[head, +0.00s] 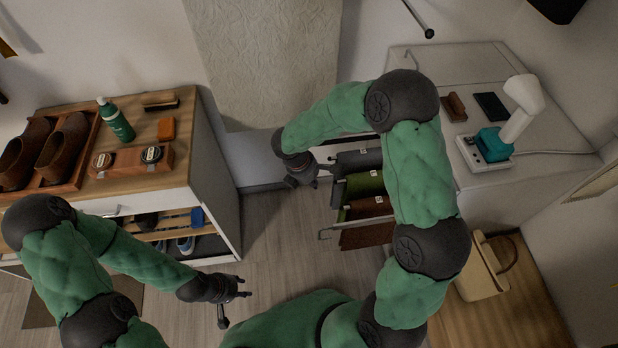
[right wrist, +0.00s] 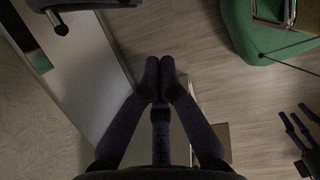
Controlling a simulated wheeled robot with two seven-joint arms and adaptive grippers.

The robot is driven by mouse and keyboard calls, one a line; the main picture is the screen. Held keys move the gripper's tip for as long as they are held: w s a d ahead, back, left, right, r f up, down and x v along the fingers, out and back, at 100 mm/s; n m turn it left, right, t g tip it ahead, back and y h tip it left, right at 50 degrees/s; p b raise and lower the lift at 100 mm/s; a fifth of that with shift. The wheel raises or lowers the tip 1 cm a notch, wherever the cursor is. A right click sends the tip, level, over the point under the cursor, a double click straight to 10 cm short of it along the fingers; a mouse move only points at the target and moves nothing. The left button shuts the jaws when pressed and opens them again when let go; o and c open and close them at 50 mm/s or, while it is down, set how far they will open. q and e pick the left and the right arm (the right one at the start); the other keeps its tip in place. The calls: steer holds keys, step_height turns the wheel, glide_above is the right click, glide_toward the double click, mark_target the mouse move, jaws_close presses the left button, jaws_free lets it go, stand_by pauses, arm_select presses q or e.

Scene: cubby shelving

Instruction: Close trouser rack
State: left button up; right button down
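The trouser rack (head: 325,234) stands pulled out from the white cabinet on the right in the head view. Grey (head: 358,160), green (head: 364,184) and brown (head: 366,236) garments hang from it. My right arm hides its right side. My right gripper (head: 302,178) is at the left of the rack's far end, and I cannot tell whether it touches. In the right wrist view its fingertips (right wrist: 158,72) meet over the floor with nothing between them. My left gripper (head: 236,297) is open and empty, low over the floor, left of the rack; it also shows in the right wrist view (right wrist: 299,127).
A shoe cabinet (head: 218,175) on the left holds brown shoes (head: 60,150), a green bottle (head: 115,120) and brushes. The white cabinet top (head: 440,70) carries a white-and-teal device (head: 500,135). A beige bag (head: 482,270) stands at right. Floor (head: 280,225) between the cabinets is clear.

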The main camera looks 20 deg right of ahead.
mark_target(341, 181)
steer(key=d+f, duration=0.1)
steer(key=d+f+b, duration=0.1)
steer(key=d, duration=0.1)
steer(key=d+f+b, duration=0.1)
steer(key=shift+s+d, duration=0.15)
steer(key=shift+d, duration=0.2)
steer(key=d, duration=0.2)
steer(key=s+d, duration=0.1)
steer(key=d, duration=0.1)
steer(key=shift+d+p, duration=0.4)
